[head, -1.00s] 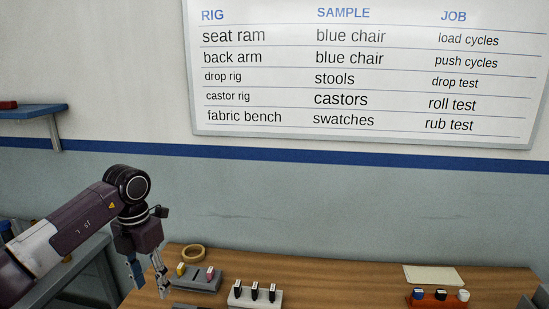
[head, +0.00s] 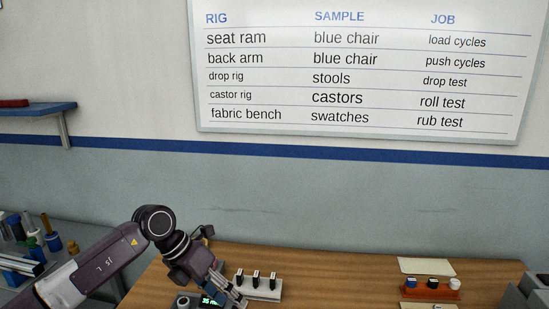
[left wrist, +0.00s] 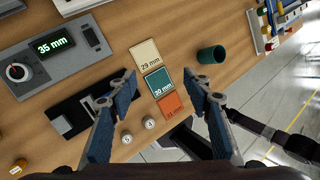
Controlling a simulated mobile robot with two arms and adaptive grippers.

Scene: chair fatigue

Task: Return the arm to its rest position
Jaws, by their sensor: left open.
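My left gripper (head: 232,296) is at the bottom of the head view, over the left part of the wooden table (head: 340,262). Its arm comes in from the left and the hand slants down to the right. In the left wrist view the two blue-padded fingers of the gripper (left wrist: 162,84) stand wide apart with nothing held between them. Below and between them lie a cream 29 mm tile (left wrist: 146,54), a green 30 mm tile (left wrist: 158,82) and an orange tile (left wrist: 170,106).
A grey device reading 35 mm (left wrist: 22,62), a dark tray (left wrist: 72,116), a green cup (left wrist: 211,55) and two small round weights (left wrist: 149,122) lie around the gripper. A white block with black pieces (head: 262,292) and a red holder (head: 432,291) stand farther right.

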